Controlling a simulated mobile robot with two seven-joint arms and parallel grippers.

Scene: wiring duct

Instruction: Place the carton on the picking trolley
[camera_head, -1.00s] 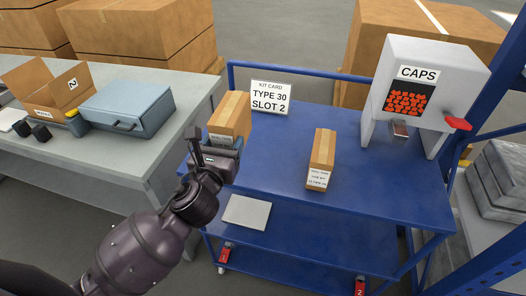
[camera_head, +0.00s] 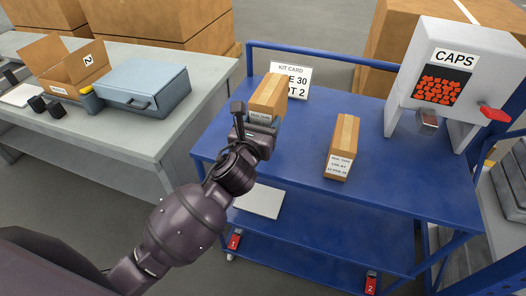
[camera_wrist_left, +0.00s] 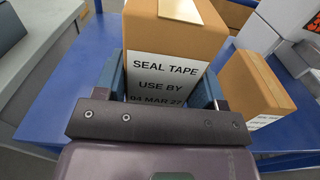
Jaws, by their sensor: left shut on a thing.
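A brown carton (camera_head: 268,96) with a lighter tape strip is upright in my left gripper (camera_head: 262,124), at the left part of the blue picking trolley (camera_head: 295,160). In the left wrist view, the carton (camera_wrist_left: 178,28) shows a label reading SEAL TAPE, USE BY 04 MAR 27. The left gripper's blue-grey fingers (camera_wrist_left: 160,85) are shut on its two sides. I cannot tell whether its base touches the trolley top. A second labelled carton (camera_head: 342,145) stands on the trolley to the right, apart from the held one. My right gripper is not in view.
A kit card (camera_head: 292,78) stands behind the held carton, partly covered. A CAPS dispenser (camera_head: 455,65) stands at the right of the trolley. A grey bench (camera_head: 150,135) with a blue case (camera_head: 145,85) and an open box (camera_head: 62,65) is at left. The trolley top between the cartons is clear.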

